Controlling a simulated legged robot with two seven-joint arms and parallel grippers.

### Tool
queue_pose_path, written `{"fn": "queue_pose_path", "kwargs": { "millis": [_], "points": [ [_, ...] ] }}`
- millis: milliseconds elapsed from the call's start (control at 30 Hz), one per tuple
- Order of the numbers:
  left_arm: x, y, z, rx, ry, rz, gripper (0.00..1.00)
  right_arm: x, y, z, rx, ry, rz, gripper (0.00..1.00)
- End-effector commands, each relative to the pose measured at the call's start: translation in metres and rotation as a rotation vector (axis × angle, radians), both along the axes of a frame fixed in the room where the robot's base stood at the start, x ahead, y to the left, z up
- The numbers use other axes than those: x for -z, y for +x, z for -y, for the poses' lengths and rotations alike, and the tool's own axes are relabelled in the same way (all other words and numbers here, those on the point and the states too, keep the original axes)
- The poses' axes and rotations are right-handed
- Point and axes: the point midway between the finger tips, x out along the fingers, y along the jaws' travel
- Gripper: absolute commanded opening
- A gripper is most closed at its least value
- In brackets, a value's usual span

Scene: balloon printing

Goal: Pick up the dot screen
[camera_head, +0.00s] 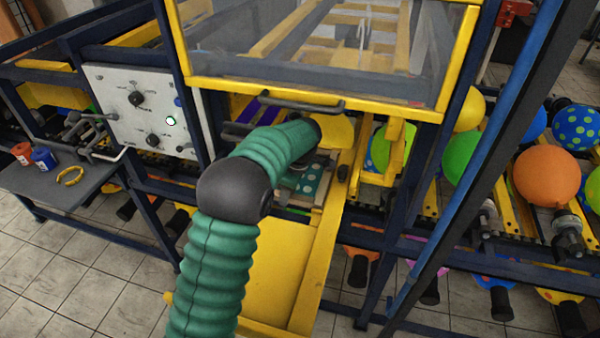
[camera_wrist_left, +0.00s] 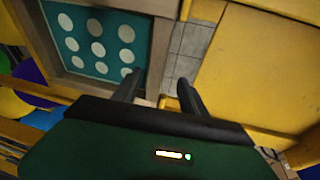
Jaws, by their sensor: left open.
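The dot screen is a teal panel with several pale dots in a light frame. It fills the upper left of the left wrist view (camera_wrist_left: 82,24), and a small part shows in the head view (camera_head: 312,184) beyond my arm. My left gripper (camera_wrist_left: 159,88) is open, its two dark fingers pointing toward the screen's near right corner. The fingers look empty; I cannot tell whether one touches the frame. In the head view my own green arm hides most of that gripper. My right gripper is not in view.
A yellow panel (camera_head: 275,262) lies beside the screen, toward me. A yellow-framed clear guard (camera_head: 300,60) with a dark handle stands above. A white control panel (camera_head: 148,108) is at left, beside a small table (camera_head: 45,184). Balloons (camera_head: 546,176) and a slanted blue post (camera_head: 490,165) are at right.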

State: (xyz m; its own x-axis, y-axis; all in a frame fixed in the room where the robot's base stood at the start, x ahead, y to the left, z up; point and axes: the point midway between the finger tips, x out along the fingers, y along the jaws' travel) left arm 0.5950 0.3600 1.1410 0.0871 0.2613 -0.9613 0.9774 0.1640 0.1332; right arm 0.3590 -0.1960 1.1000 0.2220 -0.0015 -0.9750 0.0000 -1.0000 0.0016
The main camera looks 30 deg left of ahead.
Motion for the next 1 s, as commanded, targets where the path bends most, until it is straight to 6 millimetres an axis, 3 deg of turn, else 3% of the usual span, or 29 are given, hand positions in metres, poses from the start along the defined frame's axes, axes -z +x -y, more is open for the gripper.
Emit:
{"fn": "queue_pose_path", "kwargs": {
  "millis": [200,433,800,1000],
  "points": [
    [0.030,0.001,-0.003,0.001,0.003,-0.002,0.51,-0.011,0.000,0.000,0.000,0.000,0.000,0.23],
    [0.034,0.004,-0.001,0.003,0.004,0.001,0.51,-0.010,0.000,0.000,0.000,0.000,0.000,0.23],
    [0.036,0.002,-0.006,0.001,0.000,-0.001,0.02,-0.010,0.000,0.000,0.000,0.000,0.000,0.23],
    [0.036,0.002,-0.006,0.001,0.003,-0.004,0.00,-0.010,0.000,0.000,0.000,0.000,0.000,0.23]
  ]
}}
